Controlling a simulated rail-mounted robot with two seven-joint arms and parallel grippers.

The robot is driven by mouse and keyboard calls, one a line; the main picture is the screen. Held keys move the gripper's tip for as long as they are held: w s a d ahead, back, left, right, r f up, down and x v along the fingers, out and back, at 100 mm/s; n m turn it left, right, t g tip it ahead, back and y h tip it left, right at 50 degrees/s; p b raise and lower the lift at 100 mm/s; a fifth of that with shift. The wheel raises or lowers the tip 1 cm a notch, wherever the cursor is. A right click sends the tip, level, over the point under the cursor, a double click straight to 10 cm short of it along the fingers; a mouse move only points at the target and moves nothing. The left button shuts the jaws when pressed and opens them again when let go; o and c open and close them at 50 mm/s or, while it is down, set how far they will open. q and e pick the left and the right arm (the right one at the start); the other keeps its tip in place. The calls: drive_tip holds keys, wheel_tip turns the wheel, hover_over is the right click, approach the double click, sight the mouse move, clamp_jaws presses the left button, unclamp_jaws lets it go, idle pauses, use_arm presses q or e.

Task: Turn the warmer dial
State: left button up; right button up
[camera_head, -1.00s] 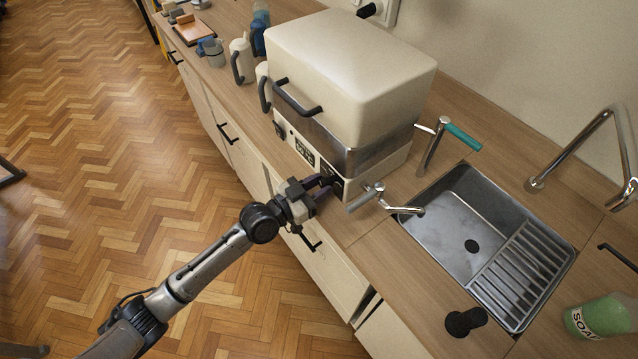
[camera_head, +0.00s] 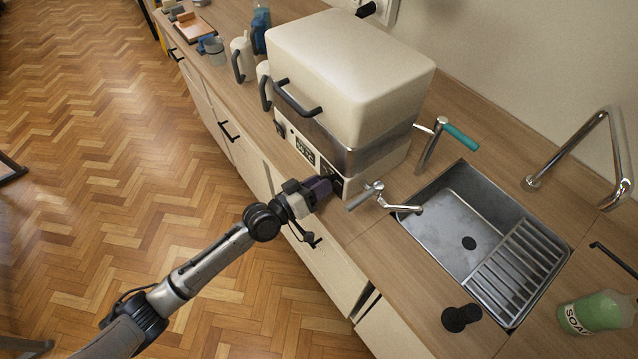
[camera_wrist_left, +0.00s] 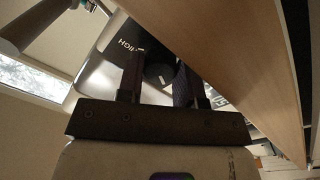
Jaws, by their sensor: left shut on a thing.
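The cream warmer (camera_head: 345,75) with a domed lid stands on the counter. In the left wrist view the two dark fingers of my left gripper (camera_wrist_left: 158,80) lie on either side of the dial. My right gripper is not in view.
A lever tap (camera_head: 375,192) stands just right of my left gripper, beside the steel sink (camera_head: 455,222). A green soap bottle (camera_head: 597,312) is at the lower right. The parquet floor in front is clear.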

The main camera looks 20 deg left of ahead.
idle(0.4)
use_arm(q)
drive_tip(key=o, duration=0.9)
drive_tip(key=v, duration=1.4)
